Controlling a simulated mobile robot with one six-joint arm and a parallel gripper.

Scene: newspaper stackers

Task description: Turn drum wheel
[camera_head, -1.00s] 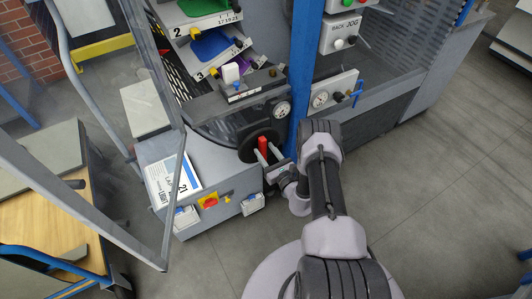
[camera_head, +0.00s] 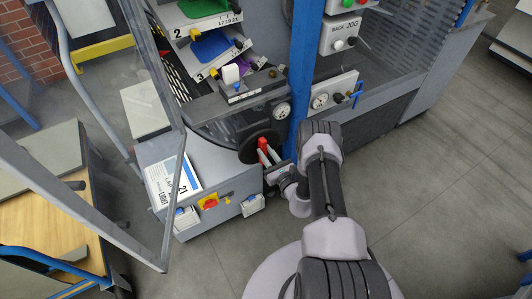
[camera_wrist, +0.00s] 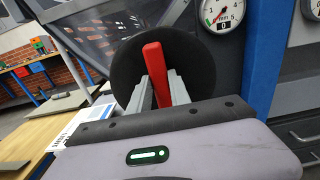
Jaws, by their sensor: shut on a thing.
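The drum wheel (camera_wrist: 205,62) is a black disc with a red handle (camera_wrist: 153,66) across its face, on the front of the machine. In the head view the wheel (camera_head: 247,147) sits below a small gauge, and its red handle (camera_head: 263,146) is tilted. My gripper (camera_wrist: 162,86) is at the wheel, its two grey fingers shut on the red handle from both sides. In the head view my gripper (camera_head: 270,158) reaches the wheel from the lower right. The wheel's lower part is hidden behind my gripper in the wrist view.
A gauge (camera_wrist: 222,10) is at the wheel's upper right. A blue post (camera_head: 301,75) rises close beside my arm. A grey cabinet with a red-and-yellow switch (camera_head: 209,201) stands below left. Grey floor (camera_head: 440,190) is clear at right.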

